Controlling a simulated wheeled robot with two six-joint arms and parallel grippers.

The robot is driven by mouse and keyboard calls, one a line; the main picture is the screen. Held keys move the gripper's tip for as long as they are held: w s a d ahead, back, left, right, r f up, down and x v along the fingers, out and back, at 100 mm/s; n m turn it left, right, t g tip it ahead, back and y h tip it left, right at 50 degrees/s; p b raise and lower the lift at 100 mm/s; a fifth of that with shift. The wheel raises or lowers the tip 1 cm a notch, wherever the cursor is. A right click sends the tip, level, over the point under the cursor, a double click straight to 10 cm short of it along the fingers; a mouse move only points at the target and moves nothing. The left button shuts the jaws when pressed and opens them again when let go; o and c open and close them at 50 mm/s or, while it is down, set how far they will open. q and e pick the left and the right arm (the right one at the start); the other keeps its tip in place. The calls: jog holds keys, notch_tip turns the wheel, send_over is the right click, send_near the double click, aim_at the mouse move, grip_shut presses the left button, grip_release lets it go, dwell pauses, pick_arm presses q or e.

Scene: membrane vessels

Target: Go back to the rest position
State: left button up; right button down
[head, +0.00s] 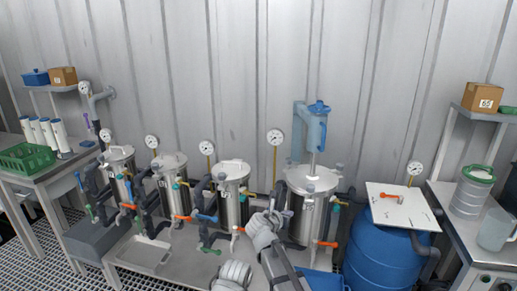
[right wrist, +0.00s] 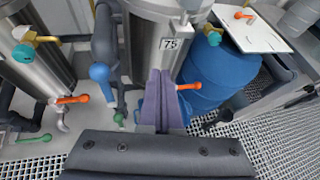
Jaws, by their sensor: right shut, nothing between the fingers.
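My right gripper (head: 273,210) reaches up from the bottom middle in the head view, in front of the steel vessels. In the right wrist view its two purple-grey fingers (right wrist: 158,100) are together, with nothing held. My left gripper is not in view.
A blue barrel (head: 380,255) with a white board (head: 398,205) on top stands at right. Valves with orange and blue handles and dark pipes crowd the vessels. A table with a green crate (head: 25,157) is at left; a side table with a pail (head: 472,192) is at right.

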jog(key=s+d+f+m+g+y, duration=0.1)
jog(key=s+d+f+m+g, duration=0.2)
jog(key=s+m, duration=0.45)
jog(key=s+d+f+m+g+y, duration=0.1)
jog(key=s+f+m+g+y, duration=0.1)
jog(key=s+f+m, duration=0.35)
jog(key=s+d+f+m+g+y, duration=0.1)
jog(key=s+d+f+m+g, duration=0.2)
jog(key=s+m, duration=0.55)
jog(key=s+a+m+g+y, duration=0.25)
jog(key=s+m, duration=0.25)
jog(key=m, duration=0.4)
jog(key=s+a+r+n+p, duration=0.4)
jog(key=s+a+r+p, duration=0.2)
jog(key=a, duration=0.5)
jog(key=shift+s+r+h+p, duration=0.15)
jog(key=shift+r+h+p, duration=0.2)
jog(key=shift+p, duration=0.3)
jog(key=shift+g, duration=0.25)
